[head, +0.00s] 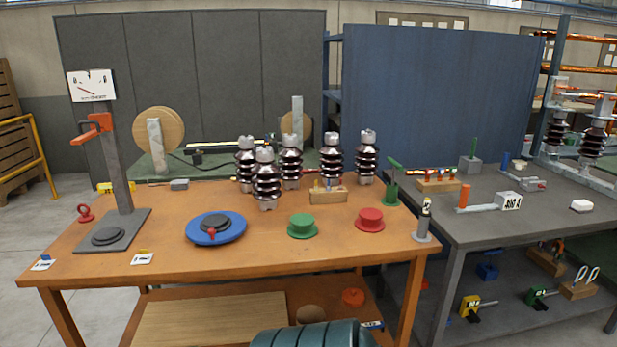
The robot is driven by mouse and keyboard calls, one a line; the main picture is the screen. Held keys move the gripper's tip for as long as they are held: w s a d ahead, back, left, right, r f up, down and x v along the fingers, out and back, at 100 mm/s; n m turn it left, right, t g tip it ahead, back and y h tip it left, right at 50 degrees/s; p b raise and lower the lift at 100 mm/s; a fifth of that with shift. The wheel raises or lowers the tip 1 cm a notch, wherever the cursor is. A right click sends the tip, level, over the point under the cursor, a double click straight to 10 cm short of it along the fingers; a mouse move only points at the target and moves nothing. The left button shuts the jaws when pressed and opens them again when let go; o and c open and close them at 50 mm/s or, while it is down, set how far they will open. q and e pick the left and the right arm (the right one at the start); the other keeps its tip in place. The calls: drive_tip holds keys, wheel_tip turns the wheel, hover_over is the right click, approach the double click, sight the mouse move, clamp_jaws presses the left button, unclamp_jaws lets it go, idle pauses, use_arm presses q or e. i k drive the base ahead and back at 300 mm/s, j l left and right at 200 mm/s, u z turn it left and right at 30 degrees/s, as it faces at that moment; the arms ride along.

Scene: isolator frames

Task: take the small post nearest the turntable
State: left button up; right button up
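Several small dark brown ribbed posts with grey metal caps stand upright in a group on the orange-brown table (120,225). The turntable (232,232), a blue disc with a dark grey centre and a red pointer piece at its front, lies left of and in front of them. The post nearest the turntable (266,182) is the front one of the group, behind and right of the disc. Another post (245,160) stands close behind it to the left, and one more (291,158) close behind to the right. Neither of my grippers is in view.
A green flanged piece (302,226) and a red one (369,219) sit right of the turntable. A wooden block (328,196) with small items stands behind them. A grey stand (118,175) with a dial is at left. A grey bench (500,225) stands at right.

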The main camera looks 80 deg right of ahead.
sight(267, 185)
drive_tip(key=z, duration=2.45)
drive_tip(key=i+l+z, duration=0.2)
drive_tip(key=i+l, duration=0.25)
